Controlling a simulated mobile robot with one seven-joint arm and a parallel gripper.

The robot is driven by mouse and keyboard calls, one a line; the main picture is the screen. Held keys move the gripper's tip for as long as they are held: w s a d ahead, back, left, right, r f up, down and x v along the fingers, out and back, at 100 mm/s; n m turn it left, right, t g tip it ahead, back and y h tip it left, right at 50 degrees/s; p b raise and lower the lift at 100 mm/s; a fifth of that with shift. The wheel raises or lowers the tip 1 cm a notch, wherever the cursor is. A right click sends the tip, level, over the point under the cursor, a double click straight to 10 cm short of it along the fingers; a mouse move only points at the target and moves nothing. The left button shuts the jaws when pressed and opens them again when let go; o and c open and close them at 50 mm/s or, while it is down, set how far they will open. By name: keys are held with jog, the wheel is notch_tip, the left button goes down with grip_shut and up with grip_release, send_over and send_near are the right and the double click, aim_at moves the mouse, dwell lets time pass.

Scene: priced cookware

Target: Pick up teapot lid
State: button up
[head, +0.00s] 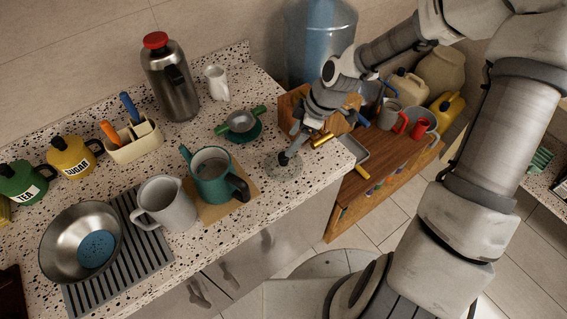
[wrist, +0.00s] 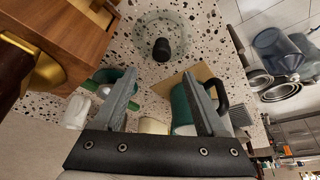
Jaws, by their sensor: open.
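The lid is a clear, round glass disc with a black knob, lying flat on the speckled counter; it shows in the head view (head: 283,170) and the wrist view (wrist: 160,48). The green teapot (head: 212,178) stands uncovered on a brown board to the left of the lid, its dark handle facing right. My gripper (head: 297,142) is just above the lid. In the wrist view, my gripper (wrist: 160,80) is open and empty, with the knob beyond the fingertips and roughly centred between them. The fingers partly hide the teapot there.
A small strainer (head: 240,121) with green handles sits on a green dish behind the lid. A grey pitcher (head: 167,203) stands left of the teapot. A wooden cabinet (head: 375,165) with cans and mugs adjoins the counter's right end. Bare counter surrounds the lid.

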aim_at(283, 155)
jog(key=x, duration=0.3)
jog(key=shift+d+x, duration=0.1)
jog(key=shift+x, duration=1.25)
jog(key=shift+d+x, duration=0.15)
jog(key=shift+x, duration=1.2)
jog(key=shift+s+f, duration=0.1)
grip_shut()
